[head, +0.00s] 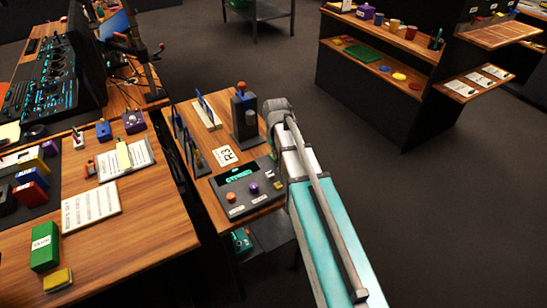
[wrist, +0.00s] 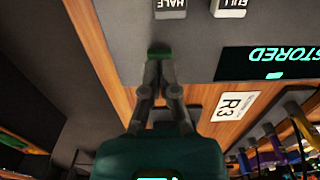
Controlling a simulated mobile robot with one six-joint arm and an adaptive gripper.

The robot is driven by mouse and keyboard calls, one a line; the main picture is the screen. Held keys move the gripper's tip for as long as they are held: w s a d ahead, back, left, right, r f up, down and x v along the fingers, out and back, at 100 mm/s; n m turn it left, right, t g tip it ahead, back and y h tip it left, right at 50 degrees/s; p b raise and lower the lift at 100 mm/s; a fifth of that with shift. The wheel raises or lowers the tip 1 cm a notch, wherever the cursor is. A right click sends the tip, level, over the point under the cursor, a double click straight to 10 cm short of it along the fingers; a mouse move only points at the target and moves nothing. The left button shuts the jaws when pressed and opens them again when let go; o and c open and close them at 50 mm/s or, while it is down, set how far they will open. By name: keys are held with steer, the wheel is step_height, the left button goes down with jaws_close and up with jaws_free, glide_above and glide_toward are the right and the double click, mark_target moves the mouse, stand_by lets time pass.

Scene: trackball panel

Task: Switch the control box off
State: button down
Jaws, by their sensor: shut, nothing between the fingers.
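The control box is a grey panel (head: 243,190) on a small wooden side table. In the wrist view the panel (wrist: 205,45) shows upside down, with a display (wrist: 275,62) reading "STORED" and white HALF (wrist: 170,8) and FULL (wrist: 229,7) keys. My gripper (wrist: 159,60) is shut and empty at a green button-like piece (wrist: 158,48) near the panel's edge; I cannot tell whether they touch. In the head view my arm hides the gripper and the panel's right side.
An R3 label (head: 227,156) lies behind the panel. A dark upright device with an orange top (head: 243,115) and a pale rack (head: 206,112) stand further back. A larger cluttered desk (head: 130,235) is to the left. Open floor (head: 390,220) lies to the right.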

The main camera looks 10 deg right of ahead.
steer(key=shift+f+b, duration=0.35)
steer(key=shift+f, duration=0.1)
stand_by(0.3)
steer(key=shift+r, duration=0.15)
steer(key=shift+r+p, duration=3.4)
steer(key=shift+p, duration=0.15)
steer(key=s+r+m+p, duration=0.1)
steer(key=s+r+p, duration=0.1)
steer(key=s, duration=0.6)
steer(key=s+r+m+p, duration=0.1)
steer(key=s+r+m, duration=0.1)
steer(key=s, duration=0.6)
steer(key=shift+m+p, duration=0.3)
steer(key=shift+p, duration=0.1)
